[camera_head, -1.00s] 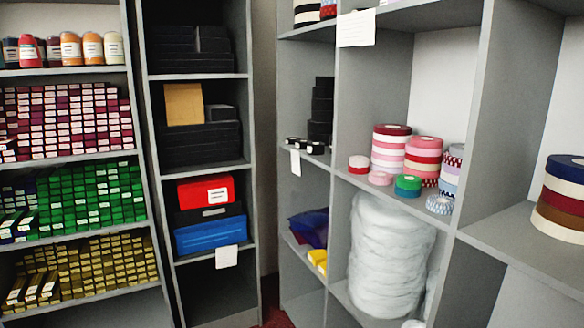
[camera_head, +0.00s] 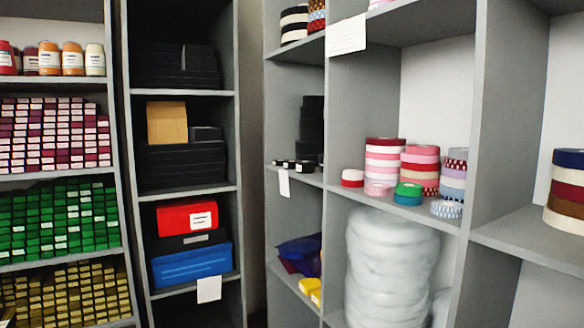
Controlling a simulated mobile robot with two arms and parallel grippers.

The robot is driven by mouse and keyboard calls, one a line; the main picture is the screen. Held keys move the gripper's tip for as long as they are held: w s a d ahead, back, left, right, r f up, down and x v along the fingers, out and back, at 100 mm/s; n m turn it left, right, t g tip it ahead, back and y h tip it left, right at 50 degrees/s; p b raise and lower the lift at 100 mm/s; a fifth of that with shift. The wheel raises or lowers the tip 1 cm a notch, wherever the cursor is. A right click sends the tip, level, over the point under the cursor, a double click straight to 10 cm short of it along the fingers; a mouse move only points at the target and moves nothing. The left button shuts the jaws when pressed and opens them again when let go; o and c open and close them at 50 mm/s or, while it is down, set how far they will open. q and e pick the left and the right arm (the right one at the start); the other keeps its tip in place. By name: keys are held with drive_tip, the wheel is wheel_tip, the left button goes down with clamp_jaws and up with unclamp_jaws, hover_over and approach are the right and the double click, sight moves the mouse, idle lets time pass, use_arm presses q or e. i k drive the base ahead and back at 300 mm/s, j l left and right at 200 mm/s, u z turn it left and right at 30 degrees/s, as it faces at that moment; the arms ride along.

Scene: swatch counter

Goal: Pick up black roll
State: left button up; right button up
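A stack of black rolls (camera_head: 311,130) stands on the middle shelf of the narrow grey bay in the centre, close to the upright divider. Several small black rolls (camera_head: 293,165) lie in a row at the front edge of that same shelf. Neither of my grippers shows in the head view.
Pink and red ribbon rolls (camera_head: 384,160), a small red-and-white roll (camera_head: 352,178) and a green-and-blue roll (camera_head: 408,193) stand on the shelf to the right. A white tag (camera_head: 284,183) hangs below the black rolls. Boxes fill the dark shelf unit (camera_head: 184,194) on the left.

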sight(287, 164)
drive_tip(key=i+j+u, duration=0.1)
drive_tip(key=i+u, duration=0.3)
drive_tip(key=i, duration=0.25)
drive_tip(key=i+l+u, duration=0.1)
drive_tip(key=i+u, duration=0.35)
drive_tip(key=i, duration=0.2)
